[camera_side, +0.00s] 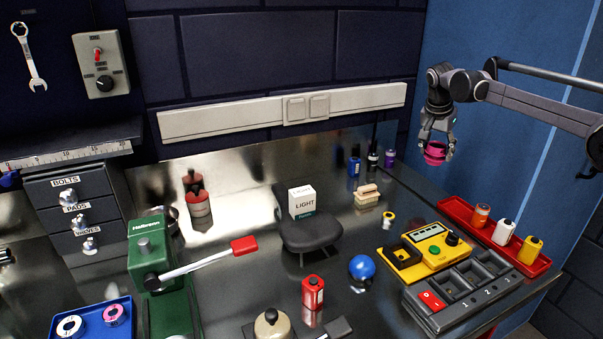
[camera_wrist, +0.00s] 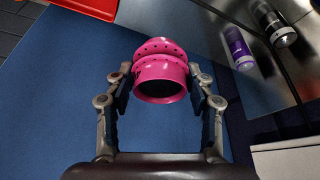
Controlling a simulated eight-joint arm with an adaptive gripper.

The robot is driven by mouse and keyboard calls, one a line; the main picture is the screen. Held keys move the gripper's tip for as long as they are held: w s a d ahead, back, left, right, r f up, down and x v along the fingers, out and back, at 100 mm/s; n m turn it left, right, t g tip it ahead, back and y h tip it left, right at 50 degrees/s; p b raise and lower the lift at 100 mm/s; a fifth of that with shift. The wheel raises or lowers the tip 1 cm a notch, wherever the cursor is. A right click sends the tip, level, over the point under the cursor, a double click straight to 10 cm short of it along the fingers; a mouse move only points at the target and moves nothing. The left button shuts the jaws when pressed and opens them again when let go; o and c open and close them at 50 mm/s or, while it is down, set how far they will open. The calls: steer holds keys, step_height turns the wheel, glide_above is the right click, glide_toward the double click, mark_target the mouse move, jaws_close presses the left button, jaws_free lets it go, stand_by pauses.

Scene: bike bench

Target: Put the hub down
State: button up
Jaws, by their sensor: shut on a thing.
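The pink hub (camera_side: 435,153) is in my gripper (camera_side: 437,138), high at the right in the side view, with the blue wall behind it. In the wrist view the hub (camera_wrist: 160,72) sits between the two fingers of my gripper (camera_wrist: 160,88), with its dark open end showing. The fingers are shut on its sides. The hub is apart from the bench and hangs above the level of its back right edge.
A red tray (camera_side: 455,204) with several bottles lies at the bench's right edge. A yellow device (camera_side: 440,255) and a grey numbered tray (camera_side: 455,310) are in front of it. A purple bottle (camera_side: 390,159) stands near the back edge. Bare bench shows around the blue ball (camera_side: 362,267).

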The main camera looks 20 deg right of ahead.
mark_target(442, 147)
steer(key=shift+s+d+r, duration=0.35)
steer(key=shift+d+r, duration=0.05)
steer(key=shift+r, duration=0.15)
step_height(442, 147, up, 5)
steer(key=shift+r, duration=0.1)
steer(key=w+a+f+n+t+y, duration=0.1)
steer(key=w+a+n+t+y, duration=0.2)
steer(key=a+n, duration=1.35)
steer(key=s+a+n+g+y, duration=0.1)
steer(key=s+a+n+y, duration=0.25)
steer(key=a, duration=1.35)
steer(key=s+a+n+g+y, duration=0.1)
steer(key=s+a+n+y, duration=0.3)
steer(key=a, duration=1.2)
steer(key=a+f+h, duration=0.1)
steer(key=a+f, duration=0.4)
steer(key=a+f+h, duration=0.1)
steer(key=a+f, duration=0.5)
steer(key=shift+a+f+h, duration=0.15)
steer(key=shift+h, duration=0.1)
steer(key=shift+f, duration=2)
